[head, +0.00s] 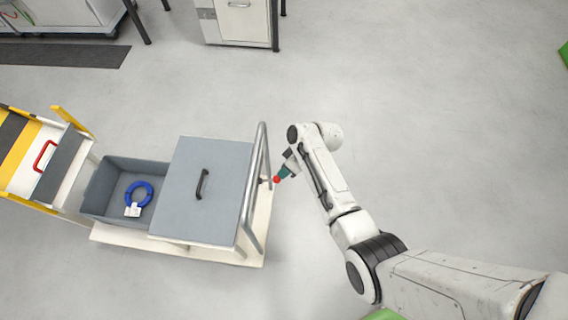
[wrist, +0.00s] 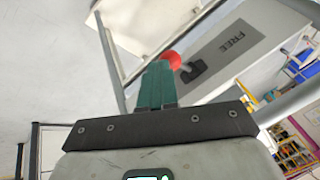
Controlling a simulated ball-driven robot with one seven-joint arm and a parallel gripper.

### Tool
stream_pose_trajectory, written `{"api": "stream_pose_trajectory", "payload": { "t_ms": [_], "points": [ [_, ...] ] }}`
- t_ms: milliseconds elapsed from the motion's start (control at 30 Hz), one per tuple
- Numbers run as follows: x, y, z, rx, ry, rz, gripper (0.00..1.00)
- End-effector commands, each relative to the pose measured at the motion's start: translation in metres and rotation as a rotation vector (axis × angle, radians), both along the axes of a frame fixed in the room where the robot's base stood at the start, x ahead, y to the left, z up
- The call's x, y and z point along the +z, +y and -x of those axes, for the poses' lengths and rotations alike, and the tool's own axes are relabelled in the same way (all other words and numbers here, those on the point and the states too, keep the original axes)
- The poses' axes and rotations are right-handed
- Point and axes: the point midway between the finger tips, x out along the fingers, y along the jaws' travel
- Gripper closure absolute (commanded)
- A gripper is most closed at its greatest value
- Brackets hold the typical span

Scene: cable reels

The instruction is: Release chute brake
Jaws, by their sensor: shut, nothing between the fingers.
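A red ball knob (head: 277,180) sits at the handle end of a grey trolley. In the wrist view the red knob (wrist: 173,60) is on a black lever mount (wrist: 194,71), on a grey plate (wrist: 235,48) marked "FREE". My gripper (head: 283,173) is at the knob, its teal fingers shut and empty. In the wrist view the fingertips (wrist: 157,70) lie just left of the knob and partly overlap it. I cannot tell whether they touch it. A white and yellow chute (head: 22,160) with a red handle (head: 44,156) stands at the trolley's far left.
The trolley carries a grey lidded box (head: 205,180) and an open grey bin (head: 100,190) holding a blue cable ring (head: 139,187) with a white tag. A metal push rail (head: 262,150) rises close beside my gripper. Cabinets (head: 240,22) stand behind.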

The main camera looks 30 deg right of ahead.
Motion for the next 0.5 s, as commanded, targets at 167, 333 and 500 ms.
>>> {"api": "stream_pose_trajectory", "payload": {
  "t_ms": [167,333,500],
  "points": [
    [0.0024,0.0037,0.0111,-0.155,0.005,0.001,1.0],
    [-0.0007,0.0049,0.0115,-0.188,0.0,0.0,1.0],
    [-0.0007,0.0049,0.0111,-0.187,0.001,0.0,1.0]
  ]
}}
